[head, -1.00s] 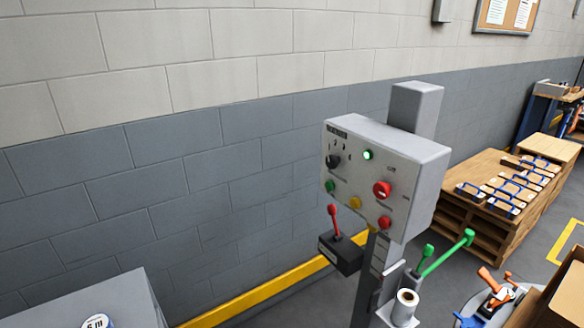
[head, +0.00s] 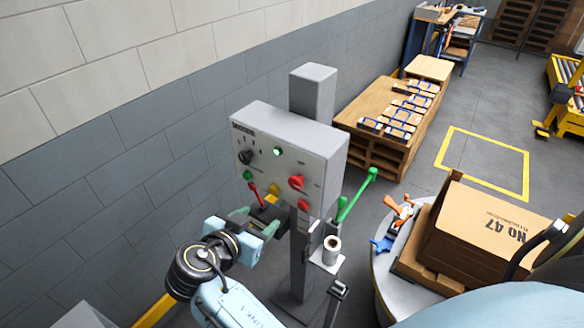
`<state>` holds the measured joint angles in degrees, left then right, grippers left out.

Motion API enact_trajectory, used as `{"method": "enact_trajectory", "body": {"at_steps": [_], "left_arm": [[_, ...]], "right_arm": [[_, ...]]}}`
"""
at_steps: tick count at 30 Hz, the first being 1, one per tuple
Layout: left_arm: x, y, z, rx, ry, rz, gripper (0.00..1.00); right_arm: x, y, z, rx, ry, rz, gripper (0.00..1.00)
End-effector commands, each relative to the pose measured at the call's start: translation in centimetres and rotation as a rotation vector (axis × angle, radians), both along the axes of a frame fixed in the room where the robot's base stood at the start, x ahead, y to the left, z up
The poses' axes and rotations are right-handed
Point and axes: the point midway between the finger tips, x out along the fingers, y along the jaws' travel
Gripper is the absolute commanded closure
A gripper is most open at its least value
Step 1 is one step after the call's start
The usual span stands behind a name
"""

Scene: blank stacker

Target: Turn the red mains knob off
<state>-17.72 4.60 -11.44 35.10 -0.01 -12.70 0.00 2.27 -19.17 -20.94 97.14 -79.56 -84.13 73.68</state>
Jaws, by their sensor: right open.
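The red mains knob (head: 296,182) is on the right part of the grey control box (head: 300,148), which is fixed to a grey post. Its exact turn position is too small to read. My right gripper (head: 256,220) is open and empty, below the box, near the red-handled lever (head: 254,193) and its black housing. It is below and left of the knob and apart from it. My left gripper is not in view.
The box also carries a black selector (head: 246,157), a lit green lamp (head: 278,152), and green, yellow and red buttons. Green levers (head: 357,195) and a white roll (head: 332,248) stand right of the post. A cardboard box (head: 480,230) is farther right.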

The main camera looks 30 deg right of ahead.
Motion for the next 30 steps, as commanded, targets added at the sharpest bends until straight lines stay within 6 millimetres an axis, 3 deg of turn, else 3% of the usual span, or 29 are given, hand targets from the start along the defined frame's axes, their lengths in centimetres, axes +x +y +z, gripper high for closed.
{"method": "enact_trajectory", "body": {"at_steps": [1,3,6,11,22,30], "left_arm": [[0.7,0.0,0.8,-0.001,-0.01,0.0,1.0],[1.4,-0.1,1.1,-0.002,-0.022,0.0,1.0],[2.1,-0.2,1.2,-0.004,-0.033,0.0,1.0],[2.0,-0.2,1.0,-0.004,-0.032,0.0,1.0],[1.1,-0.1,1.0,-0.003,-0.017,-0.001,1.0],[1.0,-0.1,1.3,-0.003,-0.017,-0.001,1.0]], "right_arm": [[-0.3,-0.3,2.6,0.009,-0.055,-0.056,0.43],[-0.7,-0.7,4.3,0.015,-0.109,-0.111,0.43],[-0.8,-1.3,5.1,0.018,-0.141,-0.148,0.43],[0.0,-3.2,4.3,0.015,-0.143,-0.149,0.43],[3.3,-9.5,1.3,0.014,-0.139,-0.148,0.43],[4.5,-11.8,0.3,0.017,-0.139,-0.146,0.43]]}}
